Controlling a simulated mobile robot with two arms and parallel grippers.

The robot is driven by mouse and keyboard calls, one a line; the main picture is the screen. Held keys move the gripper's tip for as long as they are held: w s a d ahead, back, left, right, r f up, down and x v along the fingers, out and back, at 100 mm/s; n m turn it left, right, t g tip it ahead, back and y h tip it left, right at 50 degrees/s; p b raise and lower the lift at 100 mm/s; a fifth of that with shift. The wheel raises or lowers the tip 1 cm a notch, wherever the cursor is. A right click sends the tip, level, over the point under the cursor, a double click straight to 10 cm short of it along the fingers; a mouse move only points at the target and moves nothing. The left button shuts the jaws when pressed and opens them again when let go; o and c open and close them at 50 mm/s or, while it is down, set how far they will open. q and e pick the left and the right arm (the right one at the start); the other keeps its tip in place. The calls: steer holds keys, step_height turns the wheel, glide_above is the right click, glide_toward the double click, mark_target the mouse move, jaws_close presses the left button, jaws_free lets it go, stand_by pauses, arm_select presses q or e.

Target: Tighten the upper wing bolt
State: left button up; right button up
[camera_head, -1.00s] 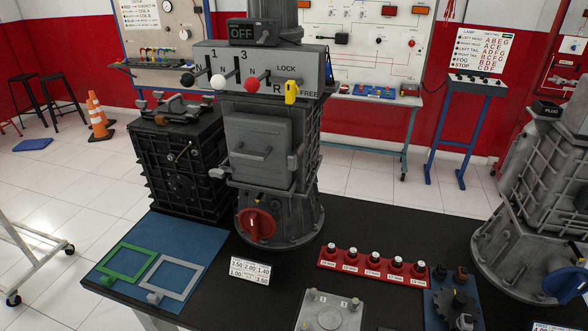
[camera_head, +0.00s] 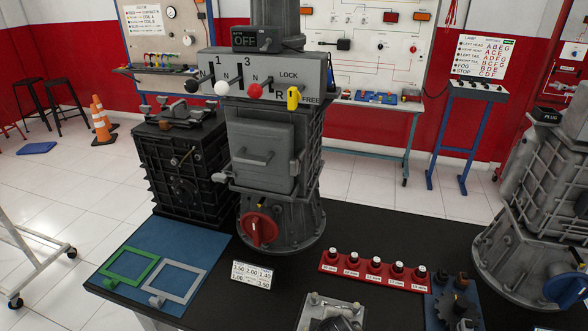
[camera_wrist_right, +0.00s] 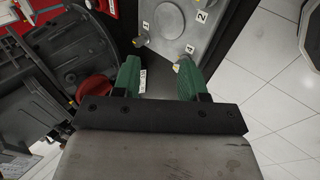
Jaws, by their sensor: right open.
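A grey gearbox stand (camera_head: 262,150) stands at the middle of the bench, with a handled cover on its front. Small grey wing-like fittings (camera_head: 220,177) show at the cover's side. A black gearbox (camera_head: 180,165) to its left has more clamp-like fittings (camera_head: 175,112) on top. I cannot tell which is the upper wing bolt. My right gripper (camera_wrist_right: 158,62) shows in the right wrist view, its two green fingers apart with nothing clearly held between them. A numbered grey plate (camera_wrist_right: 170,25) lies beyond the fingertips. My left gripper is not in view.
A red dial (camera_head: 258,229) sits low on the grey stand. A red rack of bolts (camera_head: 375,269) and a blue mat (camera_head: 165,250) with green and grey frames lie on the black bench. Another grey housing (camera_head: 535,195) stands at the right.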

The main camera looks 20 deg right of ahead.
steer(key=w+a+r+n+t+h, duration=0.2)
steer(key=w+r+n+t+h, duration=0.15)
steer(key=w+r+n, duration=0.7)
steer(key=n+t+h, duration=0.3)
steer(key=n+t, duration=0.2)
steer(key=n, duration=0.2)
glide_toward(293, 171)
steer(key=w, duration=0.1)
steer(key=p+x, duration=0.2)
steer(key=x, duration=0.6)
steer(key=shift+w+d, duration=0.2)
steer(key=shift+d, duration=0.15)
steer(key=shift+x, duration=0.85)
steer(key=shift+f, duration=0.1)
jaws_close()
